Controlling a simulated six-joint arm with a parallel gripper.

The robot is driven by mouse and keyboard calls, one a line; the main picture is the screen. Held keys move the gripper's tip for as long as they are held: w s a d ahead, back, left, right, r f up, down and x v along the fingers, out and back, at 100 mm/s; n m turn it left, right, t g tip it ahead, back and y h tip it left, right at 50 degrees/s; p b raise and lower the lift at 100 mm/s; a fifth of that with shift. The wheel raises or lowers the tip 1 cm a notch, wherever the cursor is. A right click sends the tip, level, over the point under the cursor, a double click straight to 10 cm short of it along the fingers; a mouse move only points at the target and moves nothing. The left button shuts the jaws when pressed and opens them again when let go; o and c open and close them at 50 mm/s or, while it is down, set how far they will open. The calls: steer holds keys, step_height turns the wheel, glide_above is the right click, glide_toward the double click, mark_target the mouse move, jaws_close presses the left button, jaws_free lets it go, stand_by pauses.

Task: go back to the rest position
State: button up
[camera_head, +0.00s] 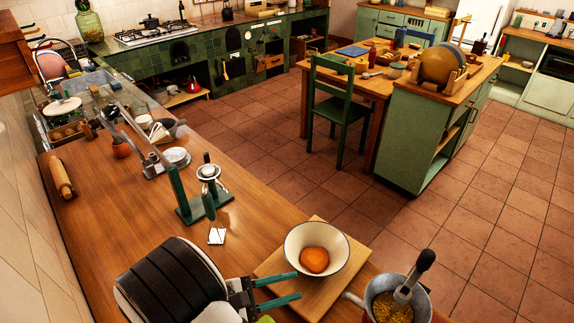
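My gripper (298,285) is at the bottom of the head view, its two green fingers pointing right. The fingers are apart with only the wooden board (328,283) visible between them, so it is open and empty. The fingertips are just left of and below a white bowl (332,241) in the picture. The bowl stands on the board and holds a round orange-brown thing (314,260), perhaps an egg. Whether the fingers touch the board cannot be told. My dark wrist hides part of the counter.
A metal pot (357,300) with yellow contents and a dark-handled tool stands at bottom right. The counter's left-middle (110,215) is clear.

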steer(key=s+d+r+m+g+y, duration=0.6)
steer(key=d+r+m, duration=0.1)
steer(key=m, duration=0.3)
steer(key=s+r+m+t+y, duration=0.3)
steer(key=r+m+t+y, duration=0.4)
steer(key=r+m, duration=0.45)
steer(key=s+f+g+y, duration=0.1)
steer(key=s+f+g, duration=0.6)
steer(key=s, duration=0.2)
steer(key=shift+m, duration=0.45)
steer(key=shift+s, duration=0.1)
